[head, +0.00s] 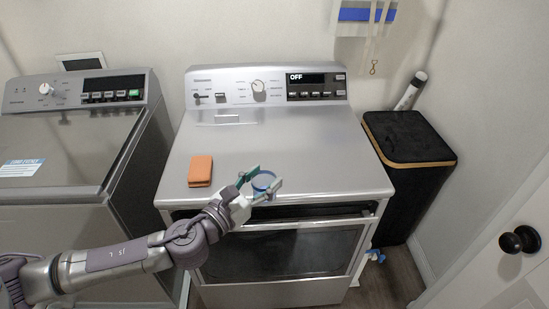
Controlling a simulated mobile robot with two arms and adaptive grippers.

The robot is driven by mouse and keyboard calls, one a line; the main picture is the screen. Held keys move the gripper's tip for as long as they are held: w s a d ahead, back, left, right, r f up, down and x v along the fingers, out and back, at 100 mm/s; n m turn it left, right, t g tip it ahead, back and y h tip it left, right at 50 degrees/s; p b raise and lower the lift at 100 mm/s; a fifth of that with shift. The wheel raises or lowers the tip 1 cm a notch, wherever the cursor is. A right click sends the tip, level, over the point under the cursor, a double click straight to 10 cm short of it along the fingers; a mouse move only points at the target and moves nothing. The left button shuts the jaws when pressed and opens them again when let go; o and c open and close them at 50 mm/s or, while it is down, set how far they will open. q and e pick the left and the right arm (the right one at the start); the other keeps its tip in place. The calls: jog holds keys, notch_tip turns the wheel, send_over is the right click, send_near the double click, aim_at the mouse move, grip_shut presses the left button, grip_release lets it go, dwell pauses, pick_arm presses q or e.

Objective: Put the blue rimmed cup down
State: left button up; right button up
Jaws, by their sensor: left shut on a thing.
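The blue rimmed cup (263,181) is between the fingers of my left gripper (262,182), over the front edge of the silver machine's top (300,150). Its blue rim faces up toward the camera. My left gripper is shut on the cup, its fingers on either side. I cannot tell whether the cup touches the surface. My right gripper is not in view.
An orange block (200,171) lies on the machine top, left of the cup. The top behind and right of the cup is clear. A raised control panel (225,85) stands at the back. A black hamper (408,138) stands to the right, another washer (60,150) to the left.

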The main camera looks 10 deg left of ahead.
pick_arm(q)
jog(key=w+a+r, duration=0.3)
jog(key=w, duration=0.2)
jog(key=shift+h, duration=0.3)
jog(key=w+a+f+b, duration=0.1)
jog(key=w+f+b, duration=0.1)
jog(key=w+f, duration=0.1)
jog(key=w+a+f+b, duration=0.1)
jog(key=w+f+b, duration=0.1)
jog(key=w+f, duration=0.1)
jog(key=w+a+f+b, duration=0.2)
jog(key=w+f, duration=0.2)
jog(key=shift+w, duration=0.4)
jog(key=shift+a+f+b, duration=0.1)
jog(key=shift+f+b, duration=0.2)
jog(key=shift+f, duration=0.15)
jog(key=shift+r, duration=0.1)
